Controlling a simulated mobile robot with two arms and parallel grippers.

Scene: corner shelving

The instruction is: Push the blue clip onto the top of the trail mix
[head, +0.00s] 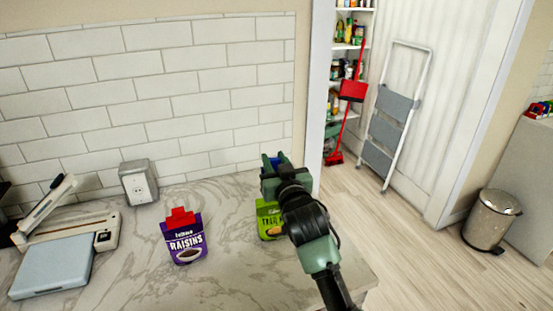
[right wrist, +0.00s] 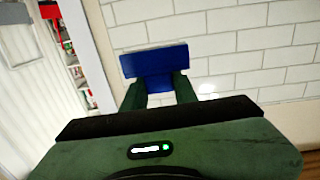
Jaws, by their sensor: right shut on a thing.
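My right gripper (head: 272,172) is shut on the blue clip (head: 277,161), above the counter in the head view. In the right wrist view, the blue clip (right wrist: 155,63) is held between the fingertips of the right gripper (right wrist: 158,92). The green trail mix bag (head: 268,218) stands on the counter just below the gripper. My right arm hides its right part, and the gripper hides its top edge. I cannot tell whether the clip touches the bag. My left gripper is not in view.
A purple raisins bag (head: 185,240) with a red clip (head: 181,217) on top stands to the left on the marble counter (head: 225,275). A white and blue device (head: 55,265) sits far left. The counter between the bags is clear.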

